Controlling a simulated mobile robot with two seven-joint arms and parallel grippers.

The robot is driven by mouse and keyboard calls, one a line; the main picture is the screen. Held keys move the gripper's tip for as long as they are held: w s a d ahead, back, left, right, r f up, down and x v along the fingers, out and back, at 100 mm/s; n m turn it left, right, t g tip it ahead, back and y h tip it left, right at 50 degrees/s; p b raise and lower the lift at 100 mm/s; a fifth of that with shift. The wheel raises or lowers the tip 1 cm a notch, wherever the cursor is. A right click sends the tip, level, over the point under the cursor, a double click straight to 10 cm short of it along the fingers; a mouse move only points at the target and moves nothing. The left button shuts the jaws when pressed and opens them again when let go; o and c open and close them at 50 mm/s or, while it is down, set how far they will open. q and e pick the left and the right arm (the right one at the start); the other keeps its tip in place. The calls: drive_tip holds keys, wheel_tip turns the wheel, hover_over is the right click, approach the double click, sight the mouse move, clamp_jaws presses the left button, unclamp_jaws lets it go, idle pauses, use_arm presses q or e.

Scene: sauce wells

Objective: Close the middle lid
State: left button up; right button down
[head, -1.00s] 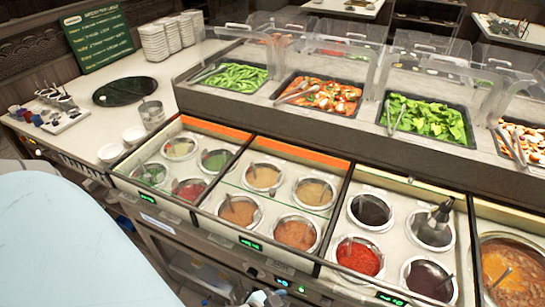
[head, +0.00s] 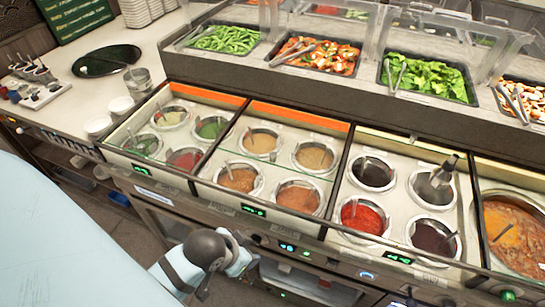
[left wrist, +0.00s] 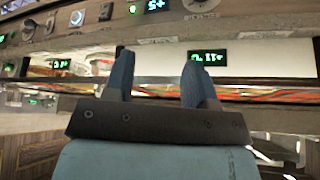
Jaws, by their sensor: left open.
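The middle sauce unit (head: 228,202) stands in the counter between two similar units and holds several round sauce wells. An orange strip (head: 300,118) runs along its back. A thin clear pane edge seems to cross its middle, but the glass is hard to make out, so I cannot tell how far its lid covers the wells. My left arm is low in front of the counter in the head view; its fingertips are not clear there. In the left wrist view my left gripper (left wrist: 157,62) is open and empty, its blue fingers apart before the counter front. My right gripper is not in view.
The left unit (head: 118,143) also has an orange strip. The right unit (head: 397,232) has wells and a ladle. A soup pot (head: 512,240) stands at far right. Salad trays (head: 428,82) under clear guards stand behind. Green displays (head: 254,210) line the counter front.

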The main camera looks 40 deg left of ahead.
use_arm(q)
drive_tip(key=s+a+r+g+b, duration=0.1)
drive_tip(key=s+a+r+g, duration=0.1)
drive_tip(key=s+r, duration=0.1)
drive_tip(key=w+d+m+h, duration=0.1)
drive_tip(key=w+d, duration=0.2)
drive_tip(key=w, duration=0.3)
drive_tip(key=w+d+m, duration=0.1)
drive_tip(key=w+d, duration=0.3)
drive_tip(key=w, duration=0.1)
drive_tip(key=n+g+y, duration=0.2)
drive_tip(key=g+y, duration=0.1)
drive_tip(key=g, duration=0.1)
approach(273, 154)
drive_tip(key=f, duration=1)
drive_tip(key=shift+s+a, duration=0.15)
drive_tip(key=shift+a, duration=0.25)
